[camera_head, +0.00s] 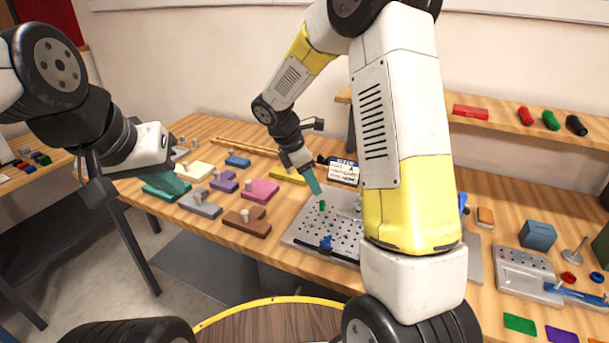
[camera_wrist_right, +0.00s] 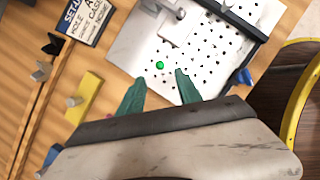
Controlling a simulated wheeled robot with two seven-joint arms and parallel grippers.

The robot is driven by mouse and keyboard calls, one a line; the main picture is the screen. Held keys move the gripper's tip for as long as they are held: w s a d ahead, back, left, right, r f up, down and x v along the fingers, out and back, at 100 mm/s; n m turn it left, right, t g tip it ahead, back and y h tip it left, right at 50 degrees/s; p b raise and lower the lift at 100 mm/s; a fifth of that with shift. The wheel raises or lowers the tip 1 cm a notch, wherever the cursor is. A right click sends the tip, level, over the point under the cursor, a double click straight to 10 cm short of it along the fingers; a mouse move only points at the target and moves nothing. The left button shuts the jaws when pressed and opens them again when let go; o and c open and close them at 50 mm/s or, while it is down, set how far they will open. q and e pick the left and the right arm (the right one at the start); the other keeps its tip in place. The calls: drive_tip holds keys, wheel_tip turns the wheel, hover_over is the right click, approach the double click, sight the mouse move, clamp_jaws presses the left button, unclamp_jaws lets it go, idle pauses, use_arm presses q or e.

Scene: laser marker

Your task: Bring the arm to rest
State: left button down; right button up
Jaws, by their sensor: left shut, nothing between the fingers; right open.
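My right gripper (camera_head: 313,184) hangs over the far left part of a grey perforated plate (camera_head: 300,230) on the workbench. In the right wrist view its two green fingers (camera_wrist_right: 160,76) are spread apart with nothing held between them. A small green peg (camera_wrist_right: 160,65) on the plate shows just beyond the fingertips, apart from them. My right upper arm hides the plate's right part.
Several coloured knobbed blocks, such as a pink one (camera_head: 260,191) and a brown one (camera_head: 247,222), lie left of the plate. A label card (camera_head: 343,171) stands behind it. A blue clamp (camera_head: 326,242) is at its front. A shelf (camera_head: 480,124) and a metal fixture (camera_head: 527,272) are right.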

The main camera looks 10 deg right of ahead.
drive_tip(key=shift+r, duration=0.1)
drive_tip(key=s+r+m+t+y, duration=0.2)
drive_tip(key=s+r+m+y, duration=0.1)
drive_tip(key=s+r+m, duration=0.6)
drive_tip(key=s+d+r+m+t+y, duration=0.1)
drive_tip(key=s+r+m+t+y, duration=0.2)
drive_tip(key=s+r+m, duration=0.6)
drive_tip(key=shift+s+d+m+y, duration=0.25)
drive_tip(key=shift+s+m, duration=0.55)
drive_tip(key=shift+s, duration=1.95)
drive_tip(key=shift+a+r, duration=0.1)
drive_tip(key=shift+r, duration=0.05)
